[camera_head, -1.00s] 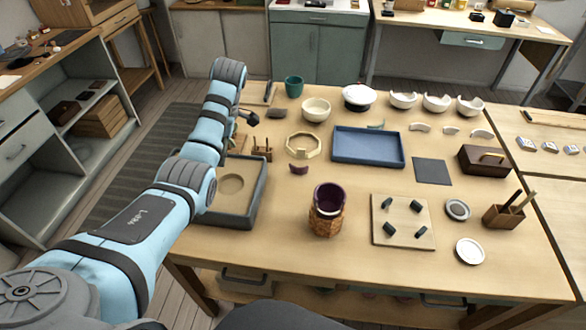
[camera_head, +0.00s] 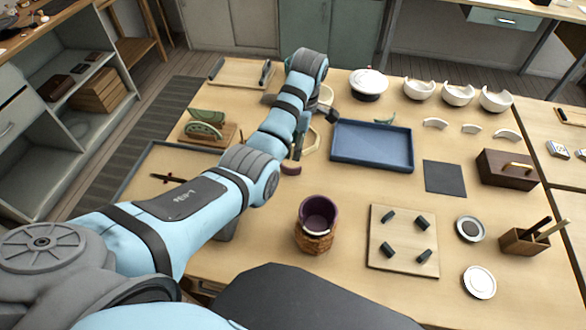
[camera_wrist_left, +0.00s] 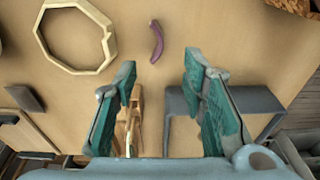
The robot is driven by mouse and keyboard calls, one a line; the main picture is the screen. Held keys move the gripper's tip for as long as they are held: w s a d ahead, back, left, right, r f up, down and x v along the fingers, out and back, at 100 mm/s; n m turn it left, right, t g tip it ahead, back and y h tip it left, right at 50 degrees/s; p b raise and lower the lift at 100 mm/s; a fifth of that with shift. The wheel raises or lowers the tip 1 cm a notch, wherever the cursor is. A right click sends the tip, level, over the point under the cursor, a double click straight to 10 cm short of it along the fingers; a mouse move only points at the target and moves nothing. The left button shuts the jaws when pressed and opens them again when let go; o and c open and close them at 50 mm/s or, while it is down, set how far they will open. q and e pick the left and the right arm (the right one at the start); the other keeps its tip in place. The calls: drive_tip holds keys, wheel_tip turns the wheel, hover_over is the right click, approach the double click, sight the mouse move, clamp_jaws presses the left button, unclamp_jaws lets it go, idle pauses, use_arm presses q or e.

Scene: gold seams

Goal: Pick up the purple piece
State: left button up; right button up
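The purple piece (camera_head: 291,168) is a small curved shard lying on the table, left of the blue tray, partly beside my forearm in the head view. In the left wrist view the purple piece (camera_wrist_left: 157,41) lies ahead of the fingertips, roughly centred between them, with nothing touching it. My left gripper (camera_wrist_left: 158,72) is open and empty, its two green-padded fingers spread apart. In the head view my left arm covers most of that gripper. My right gripper is in neither view.
A pale octagonal ring (camera_wrist_left: 108,42) lies left of the piece in the wrist view. A grey-rimmed tray (camera_wrist_left: 255,98) is at the wrist view's right. Bare table surrounds the piece.

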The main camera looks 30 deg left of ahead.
use_arm(q)
hover_over(290, 169)
drive_tip(key=f, duration=0.4)
drive_tip(key=shift+s+d+f+b, duration=0.15)
drive_tip(key=shift+d+f+b, duration=0.1)
drive_tip(key=shift+d+b, duration=0.1)
drive_tip(key=f, duration=0.1)
drive_tip(key=w+f+b, duration=0.1)
drive_tip(key=f, duration=0.3)
drive_tip(key=shift+w+a+b, duration=0.2)
drive_tip(key=shift+a+b, duration=0.2)
drive_tip(key=shift+a+f, duration=0.1)
drive_tip(key=shift+f, duration=0.2)
drive_tip(key=shift+s+r, duration=0.15)
drive_tip(key=shift+s, duration=0.05)
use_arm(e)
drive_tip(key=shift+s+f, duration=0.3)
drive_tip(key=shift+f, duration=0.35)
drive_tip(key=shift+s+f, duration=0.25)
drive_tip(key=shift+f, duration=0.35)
use_arm(q)
drive_tip(key=shift+c, duration=1.1)
clamp_jaws()
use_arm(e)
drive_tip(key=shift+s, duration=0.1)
